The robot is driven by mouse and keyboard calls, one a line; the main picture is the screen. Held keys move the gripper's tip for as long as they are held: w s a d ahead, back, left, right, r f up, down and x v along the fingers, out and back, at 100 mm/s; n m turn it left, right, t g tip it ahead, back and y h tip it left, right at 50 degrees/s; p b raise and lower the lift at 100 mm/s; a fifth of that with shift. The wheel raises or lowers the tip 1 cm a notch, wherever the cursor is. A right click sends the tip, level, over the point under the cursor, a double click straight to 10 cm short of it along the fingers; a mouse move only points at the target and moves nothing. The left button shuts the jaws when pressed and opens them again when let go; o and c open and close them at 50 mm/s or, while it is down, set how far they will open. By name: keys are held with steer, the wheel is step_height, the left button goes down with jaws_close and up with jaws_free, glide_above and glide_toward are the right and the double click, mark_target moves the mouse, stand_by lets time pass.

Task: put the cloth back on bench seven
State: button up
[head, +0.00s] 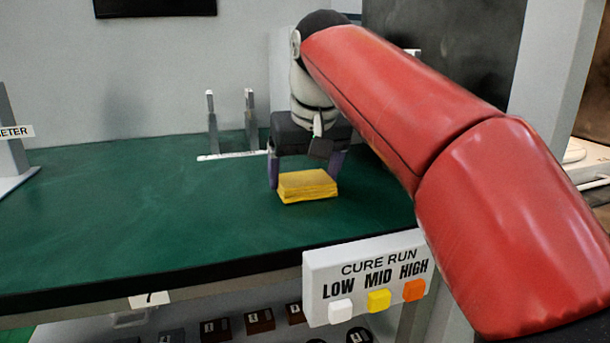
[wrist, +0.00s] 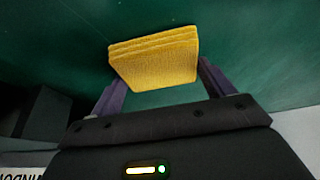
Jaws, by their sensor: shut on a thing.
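The yellow folded cloth (head: 307,187) is between the fingers of my gripper (head: 305,178), over the green bench top (head: 120,215). My gripper points down and is shut on the cloth, with one finger at each side. In the wrist view the cloth (wrist: 155,62) shows its stacked folds between the two purple fingers (wrist: 164,95). The cloth is at or just above the bench surface; I cannot tell whether it touches. A small tag on the bench's front edge reads 7 (head: 150,299).
A white panel (head: 368,275) marked CURE RUN, with LOW, MID and HIGH buttons, is at the bench's front. Two upright grey posts (head: 231,122) stand behind my gripper to the left. A labelled stand (head: 12,140) is at the far left. The bench's left and middle are clear.

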steer(key=shift+f, duration=0.1)
steer(key=o, duration=0.8)
steer(key=p+v, duration=0.4)
steer(key=v, duration=0.8)
